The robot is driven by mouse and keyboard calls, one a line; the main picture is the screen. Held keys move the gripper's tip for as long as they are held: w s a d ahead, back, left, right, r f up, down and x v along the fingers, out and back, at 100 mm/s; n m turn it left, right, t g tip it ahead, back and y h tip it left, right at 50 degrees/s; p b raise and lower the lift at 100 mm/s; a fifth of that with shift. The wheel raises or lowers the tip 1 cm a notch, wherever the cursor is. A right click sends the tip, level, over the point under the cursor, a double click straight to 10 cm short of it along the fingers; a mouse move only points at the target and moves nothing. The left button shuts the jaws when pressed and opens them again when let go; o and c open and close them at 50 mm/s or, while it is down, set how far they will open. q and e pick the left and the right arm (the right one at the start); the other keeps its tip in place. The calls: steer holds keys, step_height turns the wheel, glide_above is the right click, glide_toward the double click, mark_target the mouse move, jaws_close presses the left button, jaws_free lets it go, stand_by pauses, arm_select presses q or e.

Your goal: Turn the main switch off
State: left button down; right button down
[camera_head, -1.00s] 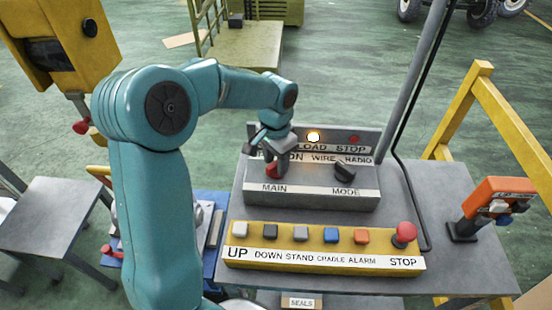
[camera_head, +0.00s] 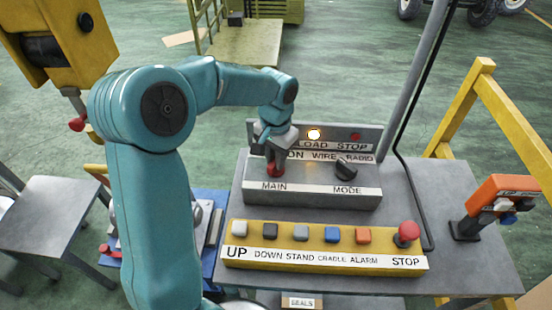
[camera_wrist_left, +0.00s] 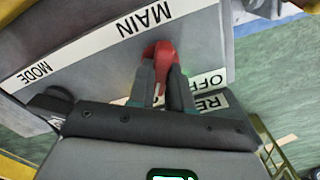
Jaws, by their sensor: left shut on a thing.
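The red main switch knob (camera_head: 273,169) sits above the MAIN label on the grey switch box (camera_head: 310,190). My left gripper (camera_head: 272,158) comes down on it from above and hides most of it. In the left wrist view the red knob (camera_wrist_left: 160,56) is between the two dark fingers (camera_wrist_left: 163,82), which are shut on it. Parts of an OFF label show beside the fingers there. The black mode knob (camera_head: 346,169) stands to the right. My right gripper is in neither view.
A yellow button panel (camera_head: 320,262) with several buttons and a red stop knob (camera_head: 406,233) lies in front. A grey pole (camera_head: 415,85) and an orange device (camera_head: 497,197) stand to the right.

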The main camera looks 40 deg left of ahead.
arm_select(q)
steer(key=n+b, duration=0.1)
steer(key=n, duration=0.2)
steer(key=shift+w+r+n, duration=0.1)
steer(key=shift+n, duration=0.3)
steer(key=n+b, duration=0.1)
steer(key=n, duration=0.2)
steer(key=shift+n, duration=0.3)
steer(key=n+b, duration=0.1)
steer(key=n, duration=0.3)
steer(key=shift+a+r, duration=0.1)
steer(key=shift+n+b, duration=0.6)
steer(key=shift+n, duration=1.4)
steer(key=c, duration=1)
jaws_free()
steer(key=shift+c, duration=0.2)
